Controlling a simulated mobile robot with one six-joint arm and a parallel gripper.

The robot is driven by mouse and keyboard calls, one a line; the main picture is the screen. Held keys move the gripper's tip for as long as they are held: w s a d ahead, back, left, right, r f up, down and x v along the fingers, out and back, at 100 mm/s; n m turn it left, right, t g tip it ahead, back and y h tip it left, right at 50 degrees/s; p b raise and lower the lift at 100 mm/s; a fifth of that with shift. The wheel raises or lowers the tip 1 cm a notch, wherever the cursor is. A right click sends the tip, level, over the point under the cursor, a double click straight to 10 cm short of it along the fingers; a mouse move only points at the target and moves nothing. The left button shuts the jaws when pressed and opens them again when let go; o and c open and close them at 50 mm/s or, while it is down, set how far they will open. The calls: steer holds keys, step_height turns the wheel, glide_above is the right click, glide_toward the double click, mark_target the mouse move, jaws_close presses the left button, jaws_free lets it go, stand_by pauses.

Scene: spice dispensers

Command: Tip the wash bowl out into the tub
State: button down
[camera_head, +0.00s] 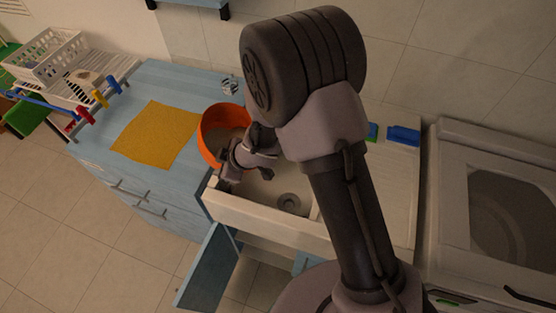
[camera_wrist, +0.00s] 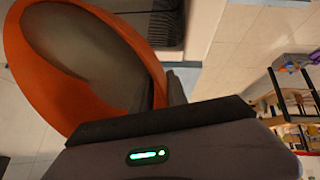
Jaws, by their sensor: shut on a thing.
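The wash bowl (camera_head: 208,130) is orange, with a dull grey-brown inside. It is held beside the left end of a white sink basin (camera_head: 262,218), the only tub-like thing I make out. The basin's drain (camera_head: 288,200) shows. My gripper (camera_head: 238,163) is shut on the bowl's near side; my arm hides part of the bowl and basin. In the wrist view the bowl (camera_wrist: 143,62) fills the upper left, its rim by my fingers (camera_wrist: 172,92). I cannot tell its exact tilt or whether the grey inside is liquid.
A yellow cloth (camera_head: 155,135) lies on the blue counter (camera_head: 95,150). A white dish rack (camera_head: 60,60) stands at the far left. Blue (camera_head: 403,136) and green (camera_head: 373,131) items lie behind the sink's right side. A cabinet door (camera_head: 208,272) hangs open below. A white appliance (camera_head: 450,200) stands right.

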steer(key=shift+d+f+b, duration=0.15)
steer(key=shift+d+b, duration=0.05)
steer(key=shift+b, duration=0.2)
steer(key=shift+d+r+y+b, duration=0.2)
steer(key=shift+d+y+b, duration=0.3)
steer(key=shift+y+b, duration=0.5)
steer(key=shift+s+d+r+m+y+b, duration=0.1)
steer(key=shift+d+r+m+y+b, duration=0.25)
steer(key=shift+r+y+b, duration=0.45)
stand_by(1.1)
steer(key=shift+s+d+r+m+t+y+b, duration=0.15)
steer(key=shift+d+r+t+y+b, duration=0.15)
steer(key=shift+d+r+y+b, duration=0.4)
steer(key=shift+w+d+r+m+t+y+b, duration=0.1)
steer(key=shift+d+r+t+y+b, duration=0.2)
steer(key=shift+d+r+y+b, duration=0.35)
stand_by(1.4)
steer(key=shift+s+d+r+y+b, duration=0.1)
steer(key=shift+d+r+y+b, duration=0.3)
steer(key=shift+d+y+b, duration=0.25)
steer(key=shift+s+d+r+y+b, duration=0.1)
steer(key=shift+d+r+y+b, duration=0.3)
steer(key=shift+d, duration=0.35)
